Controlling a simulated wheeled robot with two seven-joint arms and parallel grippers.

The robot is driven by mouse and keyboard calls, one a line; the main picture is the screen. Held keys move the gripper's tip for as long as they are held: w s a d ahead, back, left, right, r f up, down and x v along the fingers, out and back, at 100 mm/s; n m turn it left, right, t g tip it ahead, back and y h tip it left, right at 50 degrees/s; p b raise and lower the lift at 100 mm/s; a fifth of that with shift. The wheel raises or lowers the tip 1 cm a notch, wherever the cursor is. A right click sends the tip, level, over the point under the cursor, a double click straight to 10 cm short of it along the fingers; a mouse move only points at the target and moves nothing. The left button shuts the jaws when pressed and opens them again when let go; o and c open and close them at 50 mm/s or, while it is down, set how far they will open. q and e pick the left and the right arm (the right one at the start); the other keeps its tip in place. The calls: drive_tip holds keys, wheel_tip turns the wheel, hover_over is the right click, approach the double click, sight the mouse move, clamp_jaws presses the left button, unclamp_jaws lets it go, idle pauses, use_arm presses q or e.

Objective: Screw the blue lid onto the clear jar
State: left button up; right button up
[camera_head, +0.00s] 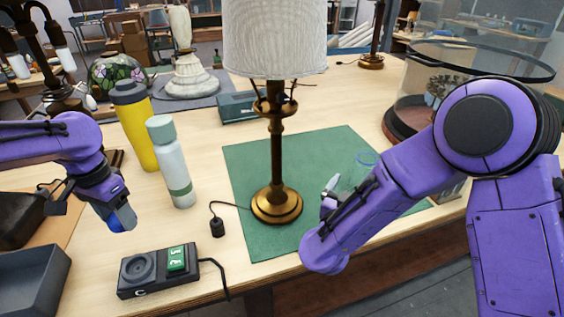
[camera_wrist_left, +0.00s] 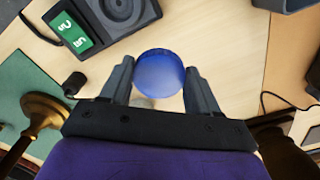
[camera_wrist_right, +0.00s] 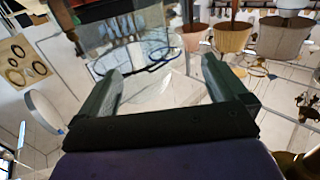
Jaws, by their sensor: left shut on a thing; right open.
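The blue lid (camera_wrist_left: 160,79) is a round translucent disc between the two fingers of my left gripper (camera_wrist_left: 158,72), which is shut on it. In the head view, my left gripper (camera_head: 112,213) holds the lid above the bare table at the left. My right gripper (camera_head: 335,190) is open beside the jar. In the right wrist view, a faint transparent shape shows between the fingers of the right gripper (camera_wrist_right: 163,75).
A lamp (camera_head: 277,150) stands on the green mat (camera_head: 240,160) between my grippers. A yellow bottle (camera_head: 138,130) and a pale green bottle (camera_head: 172,160) stand behind my left gripper. A black device (camera_head: 140,275) lies at the front edge, with a grey tray (camera_head: 35,285) left of it.

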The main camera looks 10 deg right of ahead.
sight(363, 170)
use_arm(q)
drive_tip(key=shift+s+a+r, duration=0.1)
drive_tip(key=shift+s+r, duration=0.1)
drive_tip(key=shift+s, duration=0.25)
drive_tip(key=shift+s+a+r, duration=0.1)
drive_tip(key=shift+s, duration=0.05)
drive_tip(key=shift+w+r+p, duration=0.25)
drive_tip(key=shift+r+p, duration=0.4)
drive_tip(key=shift+p, duration=0.15)
use_arm(e)
drive_tip(key=x, duration=0.5)
drive_tip(key=shift+w+r, duration=0.15)
drive_tip(key=shift+w, duration=0.1)
use_arm(q)
drive_tip(key=shift+s+r, duration=0.1)
use_arm(e)
drive_tip(key=shift+w+d, duration=0.25)
drive_tip(key=shift+d, duration=0.2)
use_arm(q)
drive_tip(key=shift+a, duration=0.1)
use_arm(e)
drive_tip(key=shift+a, duration=0.1)
